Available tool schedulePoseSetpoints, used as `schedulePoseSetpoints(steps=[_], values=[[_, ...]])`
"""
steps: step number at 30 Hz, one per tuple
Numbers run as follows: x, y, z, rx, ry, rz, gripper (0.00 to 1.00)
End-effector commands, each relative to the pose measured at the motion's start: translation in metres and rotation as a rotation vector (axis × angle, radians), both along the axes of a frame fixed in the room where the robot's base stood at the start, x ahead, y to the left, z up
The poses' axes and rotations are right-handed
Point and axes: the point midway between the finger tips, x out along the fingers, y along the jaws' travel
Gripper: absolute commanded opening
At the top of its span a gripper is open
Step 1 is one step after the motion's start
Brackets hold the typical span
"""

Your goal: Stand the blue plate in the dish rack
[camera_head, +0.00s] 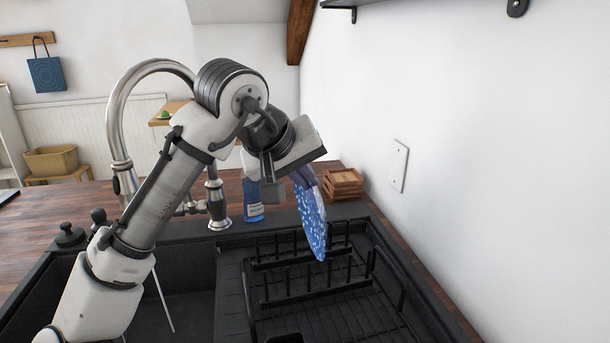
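The blue plate (312,219) has white speckles and hangs nearly upright, seen close to edge-on. My gripper (304,180) is shut on its upper edge; the fingers are partly hidden by the gripper body. The black dish rack (300,273) stands in the right part of the dark sink unit, with rows of upright prongs. The plate's lower edge shows over the rack's rear prongs. I cannot tell whether it touches the rack or hangs just above it.
The curved metal faucet (118,130) rises left of my arm. A blue bottle (253,203) and stacked wooden coasters (343,184) stand behind the rack. The white wall (450,130) is close on the right. The sink basin (180,290) lies left of the rack.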

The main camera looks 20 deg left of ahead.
Motion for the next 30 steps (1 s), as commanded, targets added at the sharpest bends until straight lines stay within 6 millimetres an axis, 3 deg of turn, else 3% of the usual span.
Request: schedulePoseSetpoints(steps=[30], values=[[-0.005,0.006,-0.051,0.001,-0.002,0.000,0.00]])
